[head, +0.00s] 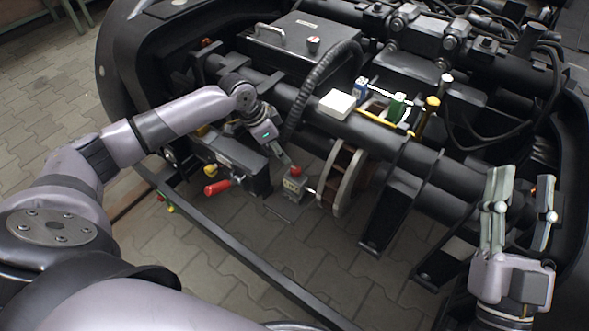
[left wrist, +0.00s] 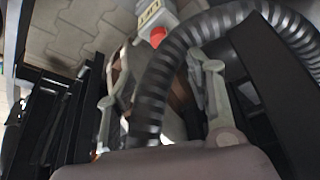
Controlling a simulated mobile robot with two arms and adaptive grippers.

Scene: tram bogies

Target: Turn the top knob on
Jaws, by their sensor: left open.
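Another red knob (head: 295,172) tops a small grey box with a yellow label (head: 293,187), lower down near the floor. It also shows as a red button (left wrist: 158,36) in the left wrist view. My left gripper (head: 282,150) is open just above the grey box, its fingers partly hidden in the head view. In the left wrist view a ribbed hose crosses in front of its fingers (left wrist: 160,70). My right gripper (head: 521,180) is open and empty at the right.
The black ribbed hose (head: 322,85) runs close to my left gripper. A red-handled part (head: 218,187) sticks out left of the grey box. A white box (head: 337,104), a blue can (head: 361,87), a green item (head: 397,107) and a yellow bottle (head: 430,110) lie along the frame.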

